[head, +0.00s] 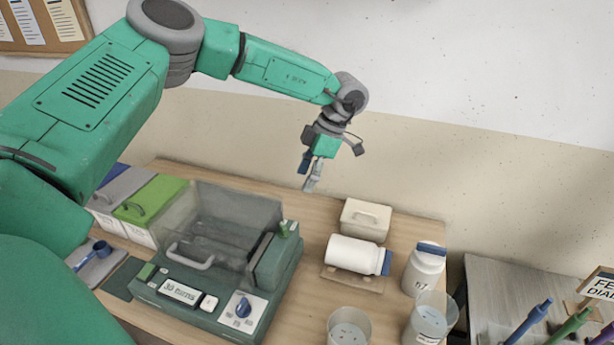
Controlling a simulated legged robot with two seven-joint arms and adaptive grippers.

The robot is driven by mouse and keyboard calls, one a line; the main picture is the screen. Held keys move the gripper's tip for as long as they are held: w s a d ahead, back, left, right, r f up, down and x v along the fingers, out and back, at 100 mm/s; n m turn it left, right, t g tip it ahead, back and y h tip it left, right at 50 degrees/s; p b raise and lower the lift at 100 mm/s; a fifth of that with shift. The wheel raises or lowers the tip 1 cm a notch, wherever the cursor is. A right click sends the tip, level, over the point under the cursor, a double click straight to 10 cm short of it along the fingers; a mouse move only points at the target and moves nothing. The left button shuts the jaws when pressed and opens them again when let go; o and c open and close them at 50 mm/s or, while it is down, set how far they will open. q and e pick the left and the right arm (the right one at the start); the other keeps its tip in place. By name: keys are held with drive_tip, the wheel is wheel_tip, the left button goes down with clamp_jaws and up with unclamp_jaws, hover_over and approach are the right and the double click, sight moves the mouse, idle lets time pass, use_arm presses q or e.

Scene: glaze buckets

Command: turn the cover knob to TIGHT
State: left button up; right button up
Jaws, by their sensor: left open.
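The cover knob (243,307) is a small blue knob on a white plate at the front right of a dark green machine (215,324). The marks around it are too small to read, so I cannot tell its setting. The machine's clear cover (232,216) stands raised and tilted at the back, with a grey handle (190,257) at the front of the machine. My left gripper (309,176) is open and empty, pointing down, high above the table behind and to the right of the machine, well apart from the knob. My right gripper is not in view.
A white bottle with a blue cap (352,253) lies on its side on a wooden holder; another (422,272) stands to its right. A cream box (366,219) is behind. Clear cups (348,330) stand in front. Green and grey lidded boxes (150,203) stand left of the machine.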

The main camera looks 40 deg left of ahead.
use_arm(q)
drive_tip(key=v, duration=1.2)
drive_tip(key=shift+a, duration=0.15)
